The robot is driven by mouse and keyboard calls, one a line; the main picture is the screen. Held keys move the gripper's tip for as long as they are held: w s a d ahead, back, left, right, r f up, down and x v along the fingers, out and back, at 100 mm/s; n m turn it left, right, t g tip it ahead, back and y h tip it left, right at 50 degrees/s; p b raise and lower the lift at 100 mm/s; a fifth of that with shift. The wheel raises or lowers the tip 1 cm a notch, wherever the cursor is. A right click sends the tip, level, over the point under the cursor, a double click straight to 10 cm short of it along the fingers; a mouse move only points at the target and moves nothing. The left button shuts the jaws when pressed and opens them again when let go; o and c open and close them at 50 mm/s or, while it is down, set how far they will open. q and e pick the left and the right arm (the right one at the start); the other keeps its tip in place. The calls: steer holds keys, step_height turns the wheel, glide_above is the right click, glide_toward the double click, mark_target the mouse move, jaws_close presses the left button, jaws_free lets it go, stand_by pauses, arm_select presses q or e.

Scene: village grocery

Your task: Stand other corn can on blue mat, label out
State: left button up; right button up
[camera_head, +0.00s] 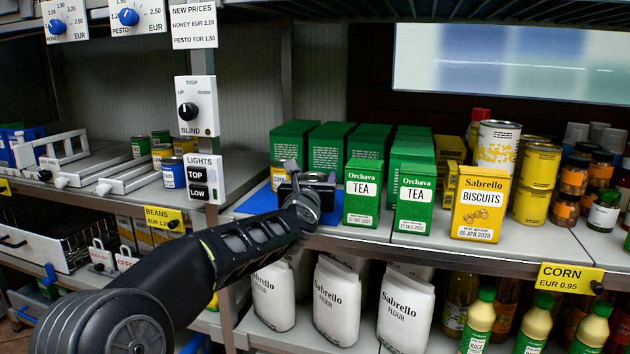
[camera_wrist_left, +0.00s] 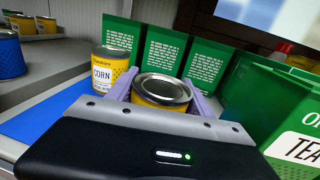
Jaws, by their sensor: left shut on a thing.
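My left gripper (camera_head: 306,180) reaches over the shelf at the blue mat (camera_head: 257,203). In the left wrist view its two pale fingers (camera_wrist_left: 162,97) are shut on a yellow can (camera_wrist_left: 162,88) with a silver lid. The held can is upright or nearly so; its lower part and label are hidden by the gripper, so I cannot tell whether it touches the mat. A corn can (camera_wrist_left: 108,72) stands upright to its left at the back of the blue mat (camera_wrist_left: 50,117), its CORN label towards the wrist camera. This can also shows in the head view (camera_head: 278,178).
Green tea boxes (camera_head: 362,192) stand close at the right, and a row of green packs (camera_head: 295,142) stands behind the mat. A yellow biscuits box (camera_head: 481,205) is further right. A post with switch boxes (camera_head: 205,178) rises at the left.

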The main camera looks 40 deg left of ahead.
arm_select(q)
steer(key=o, duration=1.7)
steer(key=shift+f, duration=0.1)
steer(key=v, duration=0.8)
steer(key=shift+a, duration=0.1)
steer(key=shift+w, duration=0.1)
